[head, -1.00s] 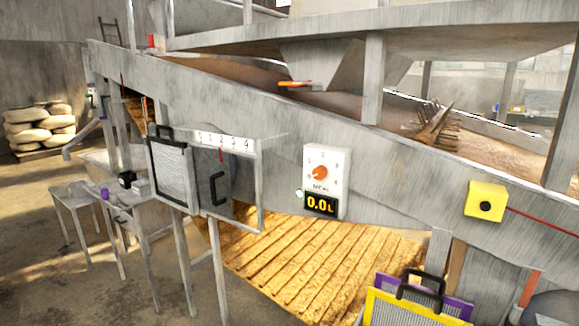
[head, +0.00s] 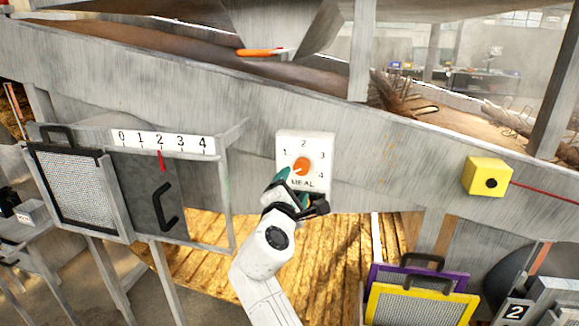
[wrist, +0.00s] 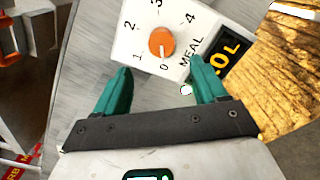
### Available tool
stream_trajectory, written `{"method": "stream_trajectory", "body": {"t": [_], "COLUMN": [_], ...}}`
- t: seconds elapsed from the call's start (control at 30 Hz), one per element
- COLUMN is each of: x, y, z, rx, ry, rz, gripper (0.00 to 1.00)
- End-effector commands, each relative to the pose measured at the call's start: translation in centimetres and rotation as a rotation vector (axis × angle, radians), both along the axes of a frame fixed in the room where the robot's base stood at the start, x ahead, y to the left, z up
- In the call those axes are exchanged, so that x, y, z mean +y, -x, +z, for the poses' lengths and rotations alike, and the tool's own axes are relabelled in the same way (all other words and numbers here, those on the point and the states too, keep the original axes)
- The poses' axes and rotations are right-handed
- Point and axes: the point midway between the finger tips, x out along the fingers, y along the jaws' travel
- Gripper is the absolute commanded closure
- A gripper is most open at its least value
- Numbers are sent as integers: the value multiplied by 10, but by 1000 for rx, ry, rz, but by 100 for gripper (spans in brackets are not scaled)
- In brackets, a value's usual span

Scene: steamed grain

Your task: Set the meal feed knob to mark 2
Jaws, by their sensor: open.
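The orange meal feed knob (head: 301,166) sits on a white dial plate (head: 318,146) on the grey sloping beam. The plate carries numbers and the word MEAL. In the wrist view, the knob (wrist: 162,43) has a short pale line that appears to point toward 0. The display (wrist: 222,62) beside it is partly cut off and shows "0 L"; in the head view my arm hides it. My gripper (head: 285,179) is in front of the lower part of the plate. Its teal fingers are open and empty (wrist: 160,66), just short of the knob, with the knob between their lines.
A mesh panel (head: 70,185) and a grey gate with a black handle (head: 163,207) stand left, under a 0–4 scale (head: 161,141). A yellow box with a black button (head: 487,177) is right. Yellow and purple framed screens (head: 420,305) stand lower right.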

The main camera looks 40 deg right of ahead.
Motion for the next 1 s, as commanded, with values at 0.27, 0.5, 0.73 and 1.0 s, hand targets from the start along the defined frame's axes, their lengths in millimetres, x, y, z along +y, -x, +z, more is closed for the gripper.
{"method": "stream_trajectory", "body": {"t": [0.27,0.5,0.73,1.0], "x": [-38,-68,-79,-80], "y": [-28,-51,-61,-61], "z": [1,0,-1,-1], "rx": [-1,0,-1,-2], "ry": [-4,-4,-5,-4], "rz": [-3,-2,-1,0], "gripper": [29,29,29,29]}}
